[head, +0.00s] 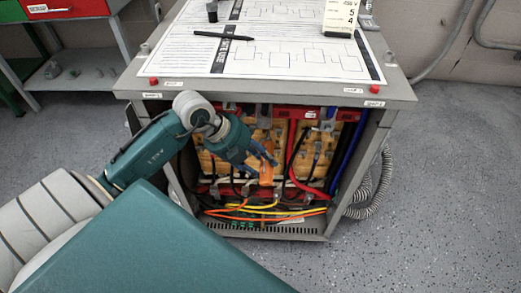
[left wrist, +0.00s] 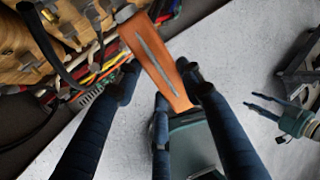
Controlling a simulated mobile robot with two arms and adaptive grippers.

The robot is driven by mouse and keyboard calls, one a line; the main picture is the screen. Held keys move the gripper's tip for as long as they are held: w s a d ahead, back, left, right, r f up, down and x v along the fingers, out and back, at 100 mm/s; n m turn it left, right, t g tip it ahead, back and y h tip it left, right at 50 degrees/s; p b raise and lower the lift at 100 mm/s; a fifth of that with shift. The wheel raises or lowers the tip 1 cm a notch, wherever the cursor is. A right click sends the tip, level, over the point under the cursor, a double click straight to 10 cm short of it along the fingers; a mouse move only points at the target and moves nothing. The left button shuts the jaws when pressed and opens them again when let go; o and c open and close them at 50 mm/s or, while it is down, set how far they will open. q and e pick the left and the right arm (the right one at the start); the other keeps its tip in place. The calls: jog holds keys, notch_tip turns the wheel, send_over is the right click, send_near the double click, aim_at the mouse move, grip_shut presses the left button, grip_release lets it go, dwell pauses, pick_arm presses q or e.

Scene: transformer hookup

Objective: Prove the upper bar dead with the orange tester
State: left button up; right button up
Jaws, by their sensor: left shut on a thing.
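The orange tester (head: 266,173) is in front of the cabinet's open front, its lower end above the cables. In the left wrist view the tester (left wrist: 158,62) is a flat orange body with a grey stripe. My left gripper (head: 267,153) is shut on it, with dark blue fingers around its near end. A red strip (head: 341,115) with grey fittings runs along the top of the opening; I cannot clearly make out the upper bar itself. The tester looks well below that strip. My right gripper (left wrist: 252,102) shows only in the left wrist view, fingers apart and empty.
The grey cabinet (head: 400,92) carries a diagram sheet (head: 290,62), a black pen (head: 222,36) and a yellow-white block (head: 340,16). Black, red, blue, yellow and orange cables crowd the opening. A shelf unit (head: 75,72) stands at left. Floor at right is mostly clear.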

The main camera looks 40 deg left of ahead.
jog(key=shift+s+f, duration=0.25)
jog(key=shift+w, duration=0.35)
dwell(0.3)
jog(key=shift+f, duration=0.2)
